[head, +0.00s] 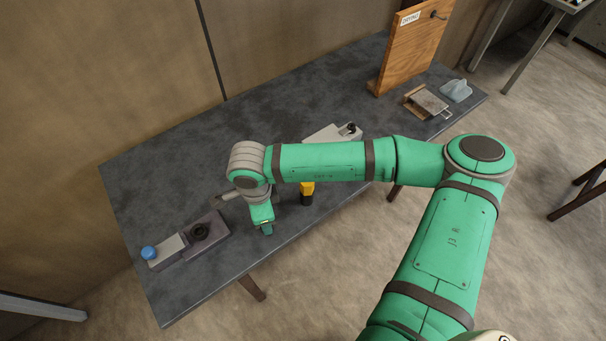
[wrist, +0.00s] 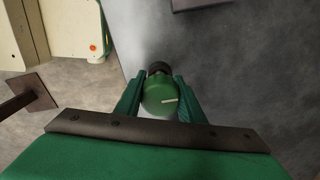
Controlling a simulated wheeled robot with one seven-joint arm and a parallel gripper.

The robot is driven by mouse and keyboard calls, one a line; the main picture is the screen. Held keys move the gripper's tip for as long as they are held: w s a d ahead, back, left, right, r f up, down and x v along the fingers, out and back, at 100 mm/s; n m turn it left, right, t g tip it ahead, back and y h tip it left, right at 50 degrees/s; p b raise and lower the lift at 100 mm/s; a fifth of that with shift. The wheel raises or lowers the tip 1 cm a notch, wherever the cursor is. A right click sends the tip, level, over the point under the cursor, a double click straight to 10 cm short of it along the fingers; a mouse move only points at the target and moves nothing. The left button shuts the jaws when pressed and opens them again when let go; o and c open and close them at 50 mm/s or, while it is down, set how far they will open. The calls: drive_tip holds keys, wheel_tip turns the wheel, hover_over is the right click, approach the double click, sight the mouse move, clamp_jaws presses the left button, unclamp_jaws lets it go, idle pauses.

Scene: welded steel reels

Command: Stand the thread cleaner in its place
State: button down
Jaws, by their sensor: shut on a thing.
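My gripper (head: 266,229) is low near the table's front edge. In the wrist view its two green fingers (wrist: 160,98) are closed on the sides of a green, rounded piece with a pale mark (wrist: 158,97), which I take to be the thread cleaner. A black part shows at its far end. In the head view the held piece is mostly hidden by the gripper. A dark block with a round black ring (head: 201,231) sits on the table left of my gripper, apart from it. I cannot tell whether this is the cleaner's place.
A grey fixture with a blue knob (head: 149,253) adjoins the dark block. A yellow and black object (head: 307,193) stands right of my gripper. A pale block with a black knob (head: 349,129) is partly behind my arm. A wooden board (head: 408,48) stands far right. The table's back left is clear.

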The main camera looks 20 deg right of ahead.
drive_tip(key=c, duration=0.7)
unclamp_jaws()
drive_tip(key=shift+o, duration=0.6)
drive_tip(key=o, duration=0.6)
